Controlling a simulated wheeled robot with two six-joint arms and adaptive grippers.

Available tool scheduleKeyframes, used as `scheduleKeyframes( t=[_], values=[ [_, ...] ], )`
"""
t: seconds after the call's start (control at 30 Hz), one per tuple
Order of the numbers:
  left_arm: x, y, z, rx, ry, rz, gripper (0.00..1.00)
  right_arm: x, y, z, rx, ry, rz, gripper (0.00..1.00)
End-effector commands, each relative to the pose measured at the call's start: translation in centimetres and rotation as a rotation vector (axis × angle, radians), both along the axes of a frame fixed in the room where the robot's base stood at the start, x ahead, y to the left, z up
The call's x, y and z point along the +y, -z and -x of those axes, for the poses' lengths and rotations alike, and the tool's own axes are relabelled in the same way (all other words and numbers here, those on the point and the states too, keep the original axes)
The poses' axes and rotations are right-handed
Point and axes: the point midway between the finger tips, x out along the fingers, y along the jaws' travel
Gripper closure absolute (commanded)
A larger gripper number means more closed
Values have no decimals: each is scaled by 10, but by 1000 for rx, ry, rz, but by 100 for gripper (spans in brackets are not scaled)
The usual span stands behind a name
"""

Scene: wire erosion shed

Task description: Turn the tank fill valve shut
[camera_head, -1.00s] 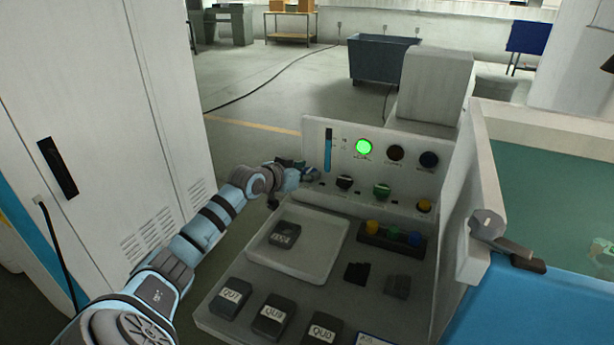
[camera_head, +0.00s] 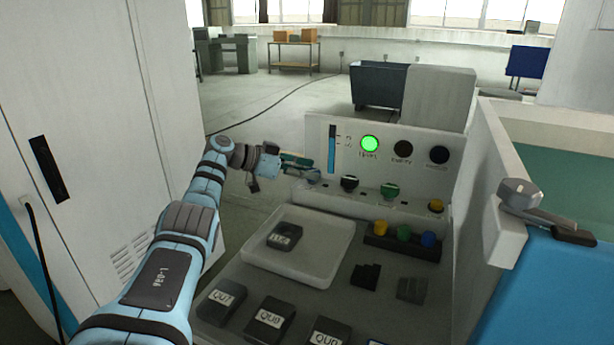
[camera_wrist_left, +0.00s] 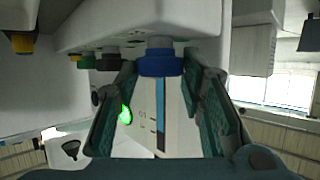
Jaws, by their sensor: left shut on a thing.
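The blue valve knob (camera_head: 313,178) sticks out of the low ledge of the control panel at its left end, below the blue level gauge (camera_head: 332,150). In the left wrist view the knob (camera_wrist_left: 160,63) sits between the two green-padded fingers. My left gripper (camera_head: 308,168) is shut on this knob, reaching it from the left. The gripper's far finger is partly hidden in the head view. The knob's exact turn angle cannot be told. My right gripper is not in view.
Black (camera_head: 349,183), green (camera_head: 389,191) and yellow (camera_head: 435,206) knobs follow to the right on the ledge. A green lamp (camera_head: 369,144) is lit above. A white tray (camera_head: 258,262) lies in front. A tall cabinet (camera_head: 95,120) stands left, a tank (camera_head: 502,215) right.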

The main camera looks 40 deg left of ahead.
Motion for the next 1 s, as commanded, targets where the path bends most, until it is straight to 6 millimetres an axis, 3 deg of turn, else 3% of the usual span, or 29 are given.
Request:
scheduleKeyframes(
  t=[0.47, 0.5, 0.6, 1.0],
  values=[
    [0, 0, -1, 1, 16, 0, 92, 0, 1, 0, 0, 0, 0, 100],
    [0, 0, -1, 2, 14, 1, 62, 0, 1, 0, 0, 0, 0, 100],
    [1, 0, -1, 2, 14, 1, 46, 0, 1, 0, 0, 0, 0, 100],
    [3, 0, 1, 2, 12, -1, 44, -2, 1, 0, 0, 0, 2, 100]
  ],
)
